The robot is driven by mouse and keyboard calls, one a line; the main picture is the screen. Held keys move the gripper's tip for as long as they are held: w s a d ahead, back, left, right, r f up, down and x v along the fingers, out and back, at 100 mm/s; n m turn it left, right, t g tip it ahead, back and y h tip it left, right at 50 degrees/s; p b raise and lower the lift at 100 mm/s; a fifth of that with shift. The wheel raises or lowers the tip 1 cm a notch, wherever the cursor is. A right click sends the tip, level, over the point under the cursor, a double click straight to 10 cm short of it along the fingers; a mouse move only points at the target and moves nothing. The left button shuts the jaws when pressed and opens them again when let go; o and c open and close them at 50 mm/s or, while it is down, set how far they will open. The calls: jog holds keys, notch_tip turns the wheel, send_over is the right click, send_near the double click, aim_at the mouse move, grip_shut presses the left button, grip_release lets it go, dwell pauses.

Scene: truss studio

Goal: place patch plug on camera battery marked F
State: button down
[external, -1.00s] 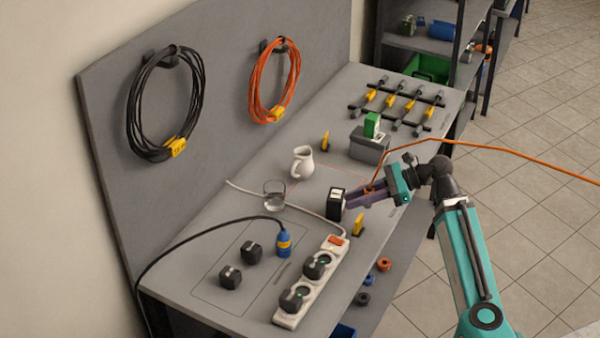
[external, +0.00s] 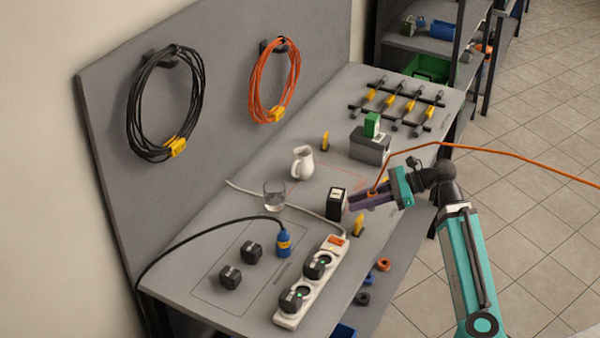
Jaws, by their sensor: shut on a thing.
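My gripper (external: 362,200), with purple fingers, is low over the right part of the bench. It is shut on the patch plug (external: 373,192), a small orange piece at the end of an orange cable, mostly hidden between the fingers. A black block with a white-marked top (external: 336,205) stands upright just left of the fingertips. It looks like a camera battery, but its marking is too small to read. I cannot tell whether the fingertips touch it.
The orange cable (external: 480,148) runs off right. A power strip (external: 325,262), a yellow piece (external: 359,225), a glass (external: 274,194) and a white jug (external: 302,162) stand nearby. A grey box (external: 370,148) with a green block is behind. Bench space left of the jug is clear.

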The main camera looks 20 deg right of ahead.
jog(key=w+p, duration=0.1)
jog(key=w+a+p, duration=0.1)
jog(key=w, duration=0.1)
jog(key=w+p, duration=0.2)
jog(key=shift+w+a+f, duration=0.1)
jog(key=shift+a, duration=0.2)
jog(key=shift+p, duration=0.5)
jog(key=w+p, duration=0.1)
jog(key=p, duration=0.7)
jog(key=shift+w+a, duration=0.2)
jog(key=shift+w, duration=0.2)
jog(key=p, duration=0.8)
jog(key=shift+w+a+f, duration=0.1)
jog(key=shift+w+a, duration=0.05)
jog(key=w+a+f, duration=0.1)
jog(key=w+a, duration=0.1)
jog(key=w, duration=0.5)
jog(key=shift+p, duration=0.45)
jog(key=shift+a, duration=0.1)
